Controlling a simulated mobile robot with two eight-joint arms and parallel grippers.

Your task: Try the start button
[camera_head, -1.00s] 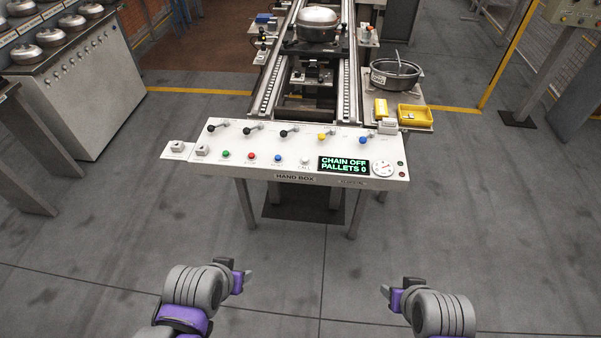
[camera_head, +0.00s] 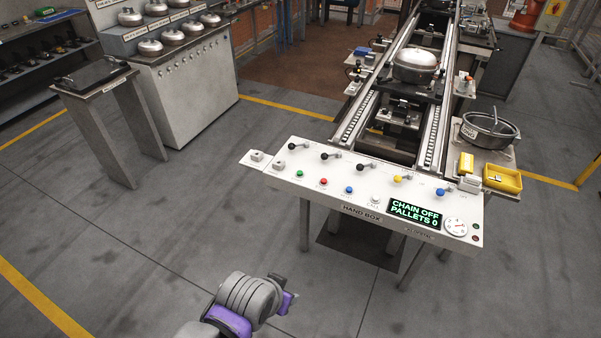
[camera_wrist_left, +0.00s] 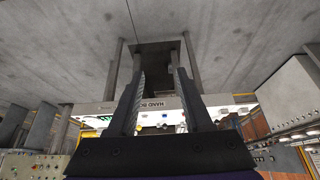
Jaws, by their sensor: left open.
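The start button is most likely the green button (camera_head: 299,174) at the left of the button row on the white hand box panel (camera_head: 330,199); its own label is too small to read. A red button (camera_head: 323,182) and a blue button (camera_head: 349,190) sit to its right. The display (camera_head: 414,214) reads CHAIN OFF, PALLETS 0. My left gripper (camera_head: 290,299) is low in front of the panel, well apart from it. In the left wrist view its two fingers (camera_wrist_left: 160,100) are spread and empty, with the panel beyond. My right gripper is out of view.
Several levers with black, yellow and blue knobs stand along the panel's back. A pan (camera_head: 489,128) and yellow bin (camera_head: 502,178) are at right. A small stand (camera_head: 97,83) is at left. The floor before the panel is clear.

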